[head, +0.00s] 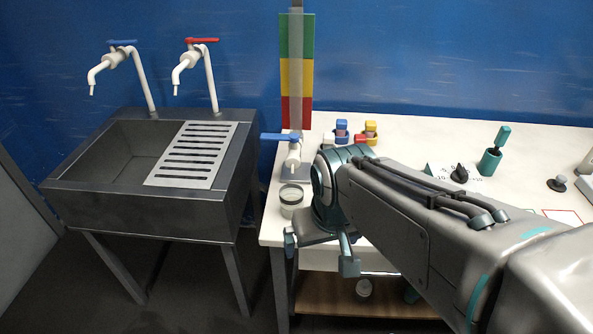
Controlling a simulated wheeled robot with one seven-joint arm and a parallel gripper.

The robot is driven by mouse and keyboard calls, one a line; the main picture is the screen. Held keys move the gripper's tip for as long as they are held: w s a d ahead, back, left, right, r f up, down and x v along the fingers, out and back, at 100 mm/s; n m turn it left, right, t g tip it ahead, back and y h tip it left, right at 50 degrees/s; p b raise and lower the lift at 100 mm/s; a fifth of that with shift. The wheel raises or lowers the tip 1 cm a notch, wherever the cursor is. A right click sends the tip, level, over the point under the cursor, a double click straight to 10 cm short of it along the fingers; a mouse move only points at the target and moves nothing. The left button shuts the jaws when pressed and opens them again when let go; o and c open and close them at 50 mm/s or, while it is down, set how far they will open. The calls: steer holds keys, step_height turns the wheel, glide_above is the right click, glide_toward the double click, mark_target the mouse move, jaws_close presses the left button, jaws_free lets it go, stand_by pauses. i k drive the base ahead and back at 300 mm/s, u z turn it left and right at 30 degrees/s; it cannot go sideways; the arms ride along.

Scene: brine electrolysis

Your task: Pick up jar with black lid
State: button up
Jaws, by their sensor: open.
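A small round jar-like container (291,199) with a pale body and a dark rim stands near the left edge of the white table, below a tap. I cannot tell whether its top is a black lid. My gripper (319,255) is open, with its two fingers apart, by the table's front edge. It is in front of and slightly right of the container, apart from it in the picture. I see nothing between the fingers. My arm hides much of the table's middle.
A blue-handled tap (291,150) stands behind the container, beside a striped column (307,70). Small blue (342,130) and yellow (370,131) items are at the back. A teal holder (489,161) stands right. A dark sink (150,190) is left, across a gap.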

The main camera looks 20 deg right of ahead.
mark_target(291, 195)
steer(key=z, duration=1.9)
steer(key=k, duration=0.95)
steer(key=u, duration=1.25)
steer(key=i, duration=0.5)
